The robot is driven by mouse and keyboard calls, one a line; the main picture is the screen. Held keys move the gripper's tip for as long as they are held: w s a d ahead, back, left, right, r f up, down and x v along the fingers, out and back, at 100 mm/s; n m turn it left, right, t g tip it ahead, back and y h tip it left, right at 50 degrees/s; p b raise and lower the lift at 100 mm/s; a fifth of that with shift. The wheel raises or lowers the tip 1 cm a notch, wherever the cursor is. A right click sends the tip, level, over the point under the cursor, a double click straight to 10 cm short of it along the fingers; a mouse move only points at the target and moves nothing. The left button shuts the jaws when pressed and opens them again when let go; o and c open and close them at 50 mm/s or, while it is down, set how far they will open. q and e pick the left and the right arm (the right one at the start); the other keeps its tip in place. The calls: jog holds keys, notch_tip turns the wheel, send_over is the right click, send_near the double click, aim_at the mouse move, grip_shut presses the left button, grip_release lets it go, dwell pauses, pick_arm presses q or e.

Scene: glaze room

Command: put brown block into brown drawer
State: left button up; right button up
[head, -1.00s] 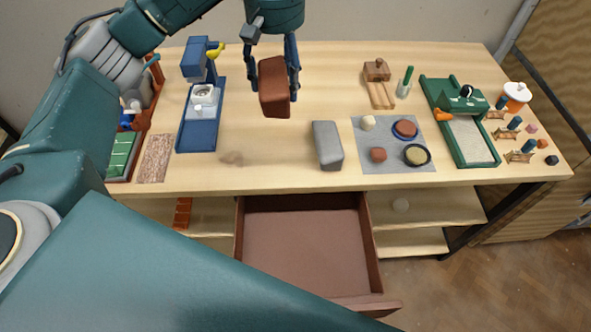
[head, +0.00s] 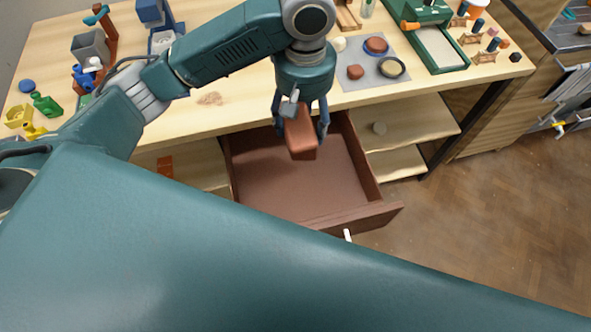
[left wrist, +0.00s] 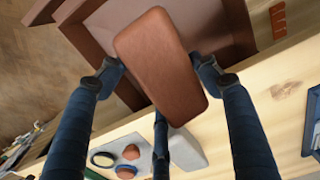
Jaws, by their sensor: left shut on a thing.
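The brown block (head: 300,138) is a reddish-brown bar with rounded edges. My left gripper (head: 301,122) is shut on it and holds it tilted above the open brown drawer (head: 339,217). In the left wrist view the brown block (left wrist: 160,65) sits between the fingers of my left gripper (left wrist: 158,78), with the drawer (left wrist: 230,40) behind it. The drawer is pulled out under the table front, and the part of its floor that shows is empty. My right gripper is not in view.
The wooden table (head: 215,115) runs behind the drawer. A grey mat (head: 352,78) with round pieces lies on it. A grey block (left wrist: 187,150) lies near the table's front edge in the left wrist view. Open shelves (head: 410,125) flank the drawer. The floor (head: 480,200) at right is clear.

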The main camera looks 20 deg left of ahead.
pick_arm(q)
notch_tip(320, 180, down, 20)
jog(key=shift+r+p, duration=0.15)
jog(key=shift+p, duration=0.15)
dwell(0.4)
jog(key=o, duration=1.9)
jog(key=shift+o, duration=0.2)
notch_tip(320, 180, up, 12)
jog(key=shift+b, duration=0.45)
jog(key=shift+s, duration=0.15)
